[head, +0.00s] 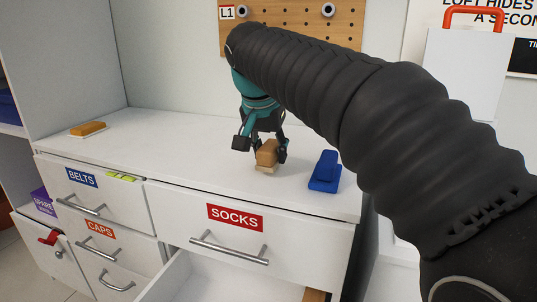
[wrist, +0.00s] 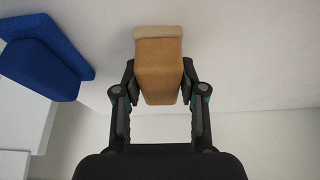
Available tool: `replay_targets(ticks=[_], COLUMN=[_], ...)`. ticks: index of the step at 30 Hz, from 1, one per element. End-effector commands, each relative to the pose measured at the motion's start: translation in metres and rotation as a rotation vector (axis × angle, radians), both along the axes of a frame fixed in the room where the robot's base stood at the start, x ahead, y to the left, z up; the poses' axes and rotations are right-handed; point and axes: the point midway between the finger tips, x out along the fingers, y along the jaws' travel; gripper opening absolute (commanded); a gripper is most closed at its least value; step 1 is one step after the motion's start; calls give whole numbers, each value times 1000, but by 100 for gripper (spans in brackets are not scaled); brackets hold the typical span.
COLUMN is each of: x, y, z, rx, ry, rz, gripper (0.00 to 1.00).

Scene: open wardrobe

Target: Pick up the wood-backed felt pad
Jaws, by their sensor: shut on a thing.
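The wood-backed felt pad (head: 267,154) has a tan wooden block on top and a pale cream felt layer below. In the head view it is upright at the white dresser top, felt side down; I cannot tell whether the felt touches the surface. My gripper (head: 262,149) comes from above and is shut on the pad's wooden sides. In the wrist view the wood-backed felt pad (wrist: 159,68) sits between both fingers of my gripper (wrist: 159,82), with its felt end away from the palm.
A blue block (head: 325,171) lies just right of the pad; it also shows in the wrist view (wrist: 45,55). An orange-brown block on a white base (head: 88,129) lies far left. The SOCKS drawer (head: 235,232) is shut; a drawer below it (head: 210,280) stands open. The dresser top (head: 175,140) left of my gripper is clear.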

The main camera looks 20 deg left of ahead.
Motion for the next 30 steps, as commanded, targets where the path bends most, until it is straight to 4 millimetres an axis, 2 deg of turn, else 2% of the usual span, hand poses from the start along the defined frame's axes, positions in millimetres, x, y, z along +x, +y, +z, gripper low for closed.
replay_targets(ticks=[5, 9, 15, 22, 30], x=[1, 7, 14, 18, 19], y=[-2, -38, -78, -106, -115], z=[35, 51, 75, 92, 97], rx=[2, 2, 1, 1, 0], ry=[-3, -2, -1, -1, -1], rz=[-1, -6, -4, -2, 1], gripper=[6, 6, 6, 6, 6])
